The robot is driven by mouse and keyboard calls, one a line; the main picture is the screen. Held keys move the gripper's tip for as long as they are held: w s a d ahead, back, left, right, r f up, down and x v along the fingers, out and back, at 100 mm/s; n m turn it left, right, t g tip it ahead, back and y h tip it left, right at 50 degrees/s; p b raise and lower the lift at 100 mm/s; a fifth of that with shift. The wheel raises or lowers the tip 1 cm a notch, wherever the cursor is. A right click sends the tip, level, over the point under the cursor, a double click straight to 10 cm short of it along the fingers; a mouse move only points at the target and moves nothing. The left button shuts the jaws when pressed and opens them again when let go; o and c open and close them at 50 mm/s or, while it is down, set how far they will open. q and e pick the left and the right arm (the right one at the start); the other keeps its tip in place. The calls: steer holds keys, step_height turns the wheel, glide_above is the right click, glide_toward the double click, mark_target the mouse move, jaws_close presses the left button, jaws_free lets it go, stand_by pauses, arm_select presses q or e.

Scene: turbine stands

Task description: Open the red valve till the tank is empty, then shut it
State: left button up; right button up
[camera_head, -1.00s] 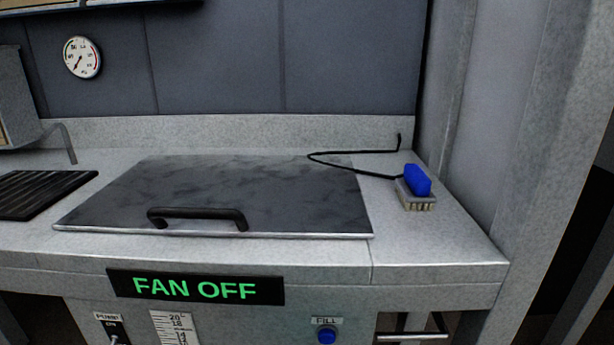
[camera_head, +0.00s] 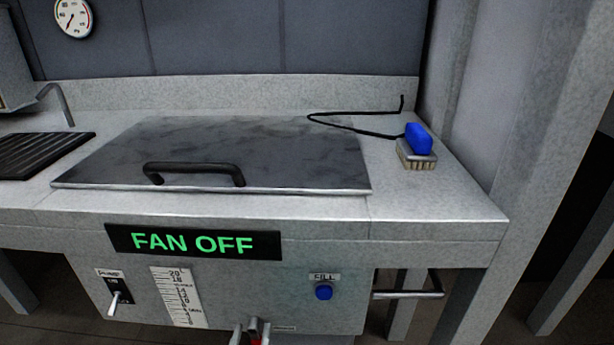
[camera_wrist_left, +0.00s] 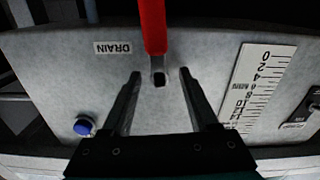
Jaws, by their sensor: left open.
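The red valve handle (camera_wrist_left: 153,27) under the DRAIN label comes in from the top of the left wrist view, and its metal pivot end (camera_wrist_left: 158,76) is bare. A bit of its red also shows at the bottom edge of the head view (camera_head: 257,340). My left gripper (camera_wrist_left: 160,72) is open, with one finger on each side of the pivot end and gaps on both sides. The tank's level scale (camera_head: 178,297) is on the front panel; I cannot read the level. My right gripper is not in view.
The front panel carries the FAN OFF sign (camera_head: 193,242), a pump switch (camera_head: 115,298) and a blue FILL button (camera_head: 323,291). A bar handle (camera_head: 408,294) sticks out at right. A closed lid (camera_head: 250,150) and a blue-backed brush (camera_head: 418,140) are on top.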

arm_select(q)
steer(key=shift+w, duration=0.15)
stand_by(0.4)
steer(key=shift+c, duration=0.2)
jaws_close()
stand_by(1.2)
steer(key=shift+o, duration=0.2)
jaws_free()
stand_by(0.3)
